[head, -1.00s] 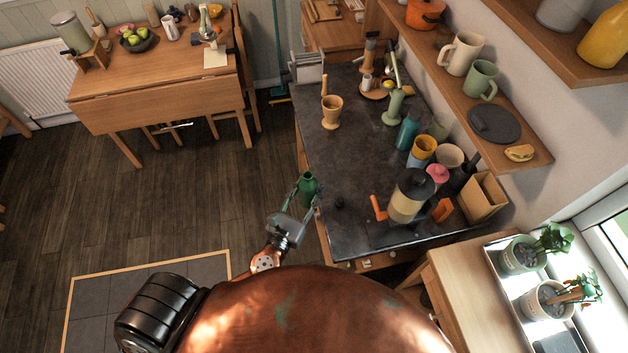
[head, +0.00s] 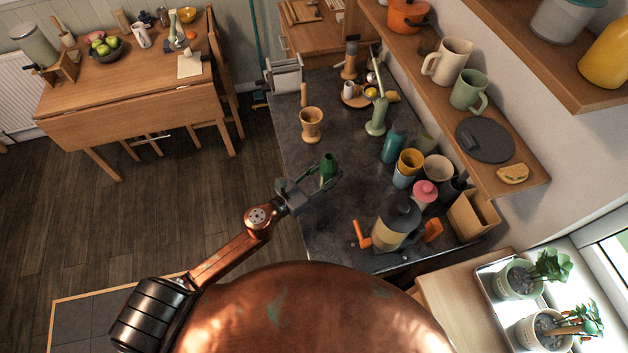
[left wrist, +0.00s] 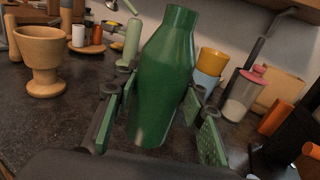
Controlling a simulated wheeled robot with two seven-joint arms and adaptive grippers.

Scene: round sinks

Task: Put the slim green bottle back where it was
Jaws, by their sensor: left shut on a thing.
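The slim green bottle (head: 328,168) is dark green with a narrower neck. My left gripper (head: 322,180) is shut on it, over the left part of the dark worktop (head: 340,220). In the left wrist view the bottle (left wrist: 163,85) stands nearly upright, leaning a little, between the green-padded fingers of the gripper (left wrist: 155,120). I cannot tell whether its base touches the worktop. My right gripper is not in view.
A wooden mortar-like cup (head: 311,124) stands behind the bottle. To the right are a teal cup (head: 393,147), stacked orange and blue cups (head: 408,166), a pink-lidded jar (head: 424,192) and a dark-lidded grinder (head: 397,220). The worktop around the bottle is clear.

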